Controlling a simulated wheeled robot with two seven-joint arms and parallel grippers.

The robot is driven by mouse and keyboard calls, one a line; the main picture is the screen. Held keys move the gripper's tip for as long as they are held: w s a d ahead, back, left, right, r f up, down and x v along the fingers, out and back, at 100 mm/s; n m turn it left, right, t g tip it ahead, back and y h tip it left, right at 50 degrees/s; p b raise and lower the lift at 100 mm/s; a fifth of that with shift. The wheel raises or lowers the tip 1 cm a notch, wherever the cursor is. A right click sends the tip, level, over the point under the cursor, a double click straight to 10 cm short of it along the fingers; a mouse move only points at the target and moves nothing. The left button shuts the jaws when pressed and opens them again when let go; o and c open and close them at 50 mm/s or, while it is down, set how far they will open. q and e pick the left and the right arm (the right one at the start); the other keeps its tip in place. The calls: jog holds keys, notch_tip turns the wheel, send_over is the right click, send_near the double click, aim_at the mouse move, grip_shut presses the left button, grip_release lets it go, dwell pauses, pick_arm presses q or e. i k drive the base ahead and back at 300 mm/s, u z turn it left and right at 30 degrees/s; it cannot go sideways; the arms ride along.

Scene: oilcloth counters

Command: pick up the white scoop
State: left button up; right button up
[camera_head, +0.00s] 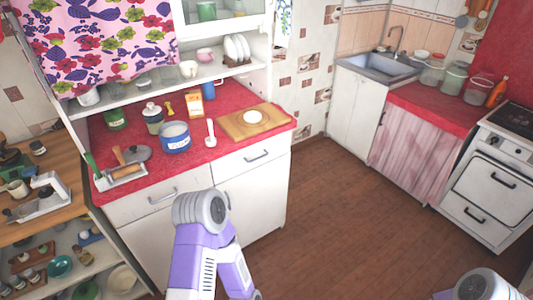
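The white scoop (211,139) is on the red oilcloth counter (187,162) at the left, between the blue pot (175,138) and the wooden board (237,127). It looks small and white, with a narrow handle part pointing up in the picture and a wider lower end. Nothing of mine touches it. My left arm shows at the bottom middle, in front of the cabinet, but its gripper is out of the picture. Only a piece of my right arm shows at the bottom right corner, and its gripper is not seen either.
The board holds a round white item (253,117). Behind the scoop stand an orange box (194,104) and a blue mug (208,91). A shelf (165,80) overhangs the counter's back. A wooden shelf unit (36,214) stands at the left. The brown floor (335,215) is clear.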

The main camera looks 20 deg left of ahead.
aim_at(210, 131)
jog(key=z, duration=1.8)
jog(key=i, duration=0.1)
jog(key=u, duration=1.9)
jog(key=i, duration=1.5)
jog(key=u, duration=1.1)
